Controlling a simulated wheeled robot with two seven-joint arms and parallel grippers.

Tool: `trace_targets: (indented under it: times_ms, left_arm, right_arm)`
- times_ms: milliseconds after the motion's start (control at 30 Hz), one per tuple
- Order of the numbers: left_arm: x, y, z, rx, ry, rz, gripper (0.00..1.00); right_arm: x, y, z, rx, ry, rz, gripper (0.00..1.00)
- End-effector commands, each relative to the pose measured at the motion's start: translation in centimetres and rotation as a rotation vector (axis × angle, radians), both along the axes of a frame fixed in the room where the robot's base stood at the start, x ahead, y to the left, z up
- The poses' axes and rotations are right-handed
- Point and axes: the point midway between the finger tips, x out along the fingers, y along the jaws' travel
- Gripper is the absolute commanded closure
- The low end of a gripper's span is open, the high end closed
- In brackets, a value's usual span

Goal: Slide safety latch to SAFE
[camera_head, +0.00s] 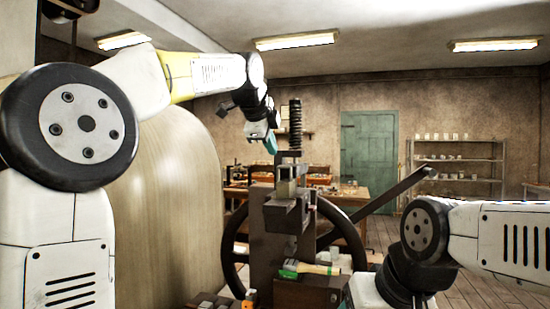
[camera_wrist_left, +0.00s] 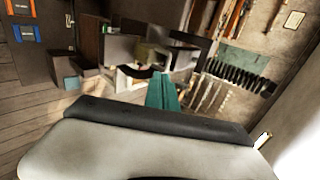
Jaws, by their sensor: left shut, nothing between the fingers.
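The dark handwheel press (camera_head: 268,240) stands in the middle of the head view, with a threaded screw (camera_head: 295,128) on top and a large wheel (camera_head: 236,262) behind its column. I cannot make out the safety latch or its SAFE mark for certain. My left gripper (camera_head: 271,144) is high at the left of the screw, with its teal fingers pointing down. It looks apart from the press. In the left wrist view the teal fingers (camera_wrist_left: 163,92) are shut together and empty, in front of grey and dark metal parts (camera_wrist_left: 140,52). My right gripper is not visible; only its arm shows.
A long dark bar (camera_head: 385,192) slants up to the right from the press. A tool with a green end and pale handle (camera_head: 310,268) lies at the press's front. A wooden table (camera_head: 345,194), green door (camera_head: 369,150) and shelf (camera_head: 458,160) are behind.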

Motion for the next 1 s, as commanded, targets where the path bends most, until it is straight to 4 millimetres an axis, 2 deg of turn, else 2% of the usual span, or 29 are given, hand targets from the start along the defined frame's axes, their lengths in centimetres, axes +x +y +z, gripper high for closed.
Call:
trace_targets:
  times_ms: [100, 233, 767, 867, 967, 1000]
  left_arm:
    - [-1.4, 0.4, 1.2, 0.000, 0.000, -0.001, 1.00]
    - [-2.3, 0.7, 1.8, 0.000, 0.001, -0.001, 1.00]
    - [-2.6, 0.8, 2.1, 0.000, 0.001, -0.001, 1.00]
    - [-3.0, 1.1, 1.8, -0.014, 0.012, 0.015, 1.00]
    - [-4.6, 2.4, 0.4, -0.078, 0.055, 0.086, 1.00]
    - [-5.6, 3.1, -0.6, -0.121, 0.084, 0.135, 1.00]
  right_arm:
    - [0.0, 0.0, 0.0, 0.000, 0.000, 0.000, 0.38]
    - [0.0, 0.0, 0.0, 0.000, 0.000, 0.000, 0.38]
    - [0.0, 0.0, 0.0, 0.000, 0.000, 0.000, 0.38]
    - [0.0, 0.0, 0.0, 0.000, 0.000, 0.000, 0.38]
    - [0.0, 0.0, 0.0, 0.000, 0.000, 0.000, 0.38]
    - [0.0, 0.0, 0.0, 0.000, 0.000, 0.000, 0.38]
